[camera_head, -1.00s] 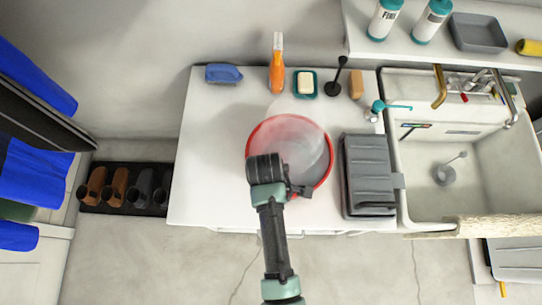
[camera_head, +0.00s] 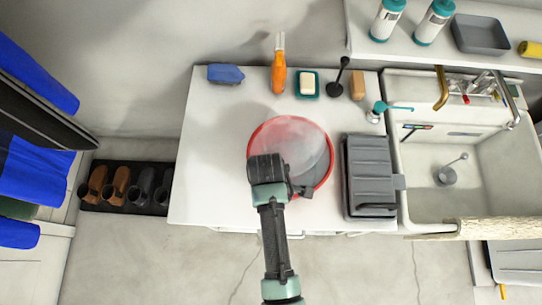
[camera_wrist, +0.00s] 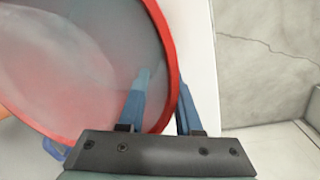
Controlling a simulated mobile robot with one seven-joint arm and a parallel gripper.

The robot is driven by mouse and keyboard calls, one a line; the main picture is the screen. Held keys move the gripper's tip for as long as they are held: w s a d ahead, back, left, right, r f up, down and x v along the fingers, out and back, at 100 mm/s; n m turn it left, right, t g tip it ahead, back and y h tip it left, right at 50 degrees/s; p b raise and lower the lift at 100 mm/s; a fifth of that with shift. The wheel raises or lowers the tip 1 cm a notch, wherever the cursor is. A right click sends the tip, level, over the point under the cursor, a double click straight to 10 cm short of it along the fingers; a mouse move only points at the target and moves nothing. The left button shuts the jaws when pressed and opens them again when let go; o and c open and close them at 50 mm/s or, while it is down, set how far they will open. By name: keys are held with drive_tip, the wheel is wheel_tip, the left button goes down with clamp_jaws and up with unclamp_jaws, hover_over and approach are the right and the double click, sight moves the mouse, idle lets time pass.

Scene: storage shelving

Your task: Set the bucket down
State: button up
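The bucket (camera_head: 318,158), translucent grey with a red rim, shows over the white worktop (camera_head: 205,180) in the head view. Its rim (camera_wrist: 172,62) fills the left of the wrist view. My gripper (camera_wrist: 165,85) straddles the near rim, one blue finger inside the bucket and one outside. It appears shut on the bucket wall, though the contact is partly hidden. The head view does not show clearly whether the bottom touches the worktop.
A grey case (camera_head: 368,175) stands close right of the bucket, beside the sink (camera_head: 435,200). The worktop's left part is clear below the blue brush (camera_head: 226,74).

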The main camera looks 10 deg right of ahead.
wheel_tip(320, 180, up, 12)
drive_tip(key=s, duration=0.1)
drive_tip(key=shift+a+f, duration=0.2)
drive_tip(key=shift+a, duration=0.2)
drive_tip(key=shift+s, duration=0.1)
